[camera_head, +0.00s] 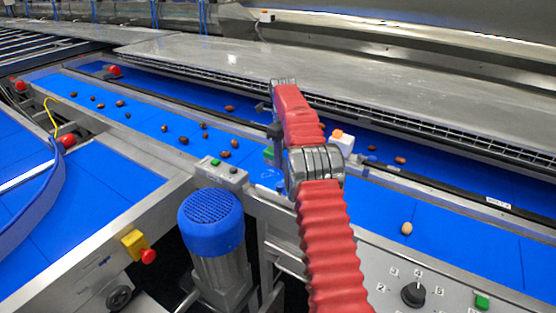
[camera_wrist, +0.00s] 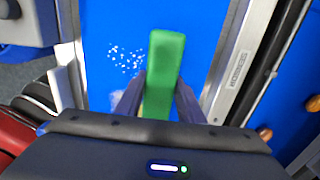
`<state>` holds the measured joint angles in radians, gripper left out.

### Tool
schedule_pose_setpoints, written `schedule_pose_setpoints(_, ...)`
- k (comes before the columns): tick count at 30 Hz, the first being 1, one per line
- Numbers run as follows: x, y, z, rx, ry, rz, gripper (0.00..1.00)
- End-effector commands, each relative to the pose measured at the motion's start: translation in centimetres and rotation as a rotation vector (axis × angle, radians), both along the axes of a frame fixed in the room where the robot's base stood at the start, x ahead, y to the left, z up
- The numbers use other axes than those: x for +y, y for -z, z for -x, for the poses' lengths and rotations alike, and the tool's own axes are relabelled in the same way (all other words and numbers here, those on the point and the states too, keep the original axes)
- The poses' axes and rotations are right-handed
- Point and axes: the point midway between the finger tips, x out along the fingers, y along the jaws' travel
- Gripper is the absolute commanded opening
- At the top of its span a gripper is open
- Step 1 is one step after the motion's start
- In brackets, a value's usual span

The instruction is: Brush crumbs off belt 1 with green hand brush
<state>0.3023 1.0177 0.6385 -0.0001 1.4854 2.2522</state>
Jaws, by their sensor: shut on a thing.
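My gripper (camera_wrist: 158,98) is shut on the green hand brush (camera_wrist: 166,62), one finger on each side of it. The brush points away from the wrist over the blue belt (camera_wrist: 205,30). White crumbs (camera_wrist: 125,60) lie on the belt just left of the brush, with a paler patch lower down by the left finger. The bristles are hidden, and I cannot tell whether they touch the belt. In the head view, a bit of the green brush (camera_head: 268,153) shows left of my red arm, which hides most of the gripper.
Several brown dates (camera_head: 184,141) lie on the belts; a pale round one (camera_head: 407,229) sits to the right. A metal rail (camera_wrist: 238,65) borders the belt on the right. A blue-capped motor (camera_head: 211,220) and a control box (camera_head: 222,173) stand close by.

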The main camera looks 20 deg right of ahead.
Motion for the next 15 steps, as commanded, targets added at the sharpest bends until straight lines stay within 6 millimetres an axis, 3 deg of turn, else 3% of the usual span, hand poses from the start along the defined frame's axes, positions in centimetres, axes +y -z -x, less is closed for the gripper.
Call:
schedule_pose_setpoints(6, -1.09, 0.21, -0.57, 0.002, 0.003, 0.0, 0.16)
schedule_pose_setpoints(15, -1.14, 0.06, -0.58, 0.002, 0.002, 0.0, 0.16)
